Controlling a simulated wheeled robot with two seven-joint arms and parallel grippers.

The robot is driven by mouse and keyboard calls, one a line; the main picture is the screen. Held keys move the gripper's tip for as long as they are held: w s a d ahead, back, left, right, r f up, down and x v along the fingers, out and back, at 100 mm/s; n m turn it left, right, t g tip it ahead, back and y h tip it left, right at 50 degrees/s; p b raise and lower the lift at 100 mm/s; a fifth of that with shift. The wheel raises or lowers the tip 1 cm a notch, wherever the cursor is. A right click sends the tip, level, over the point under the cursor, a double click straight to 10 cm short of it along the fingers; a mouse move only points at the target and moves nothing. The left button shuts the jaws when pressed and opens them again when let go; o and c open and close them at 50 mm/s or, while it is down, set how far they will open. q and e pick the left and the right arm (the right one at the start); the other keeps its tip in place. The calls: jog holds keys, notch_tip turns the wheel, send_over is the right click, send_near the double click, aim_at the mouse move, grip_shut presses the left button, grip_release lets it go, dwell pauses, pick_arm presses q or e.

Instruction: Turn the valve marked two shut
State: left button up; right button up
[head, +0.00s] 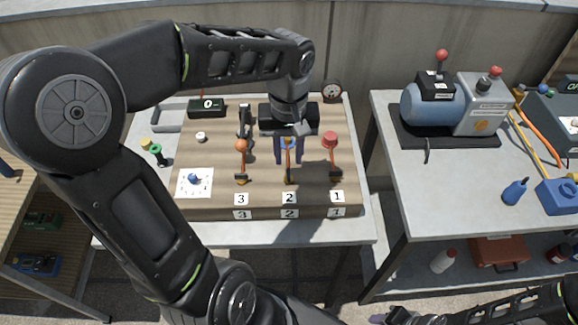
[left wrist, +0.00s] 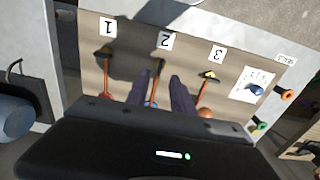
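The valve marked two (head: 289,172) stands on the brown board between valve three (head: 241,160) and valve one (head: 333,155). My left gripper (head: 288,158) reaches down over valve two from behind. Its two dark fingers are apart, one on each side of the handle, with a gap visible in the left wrist view (left wrist: 160,85). The knob end is partly hidden by the gripper. Part of my right arm shows at the bottom right of the head view; its fingers are not clear.
Number plates mark the valves, with plate 2 (head: 289,198) in front of valve two. Valves one and three stand close on either side. A dial card (head: 195,183) lies left. A second table with a blue compressor (head: 425,108) stands right, across a gap.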

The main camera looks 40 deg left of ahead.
aim_at(288, 173)
pick_arm(q)
notch_tip(288, 173, down, 6)
jog(key=shift+r, duration=0.15)
jog(key=shift+c, duration=0.6)
grip_shut()
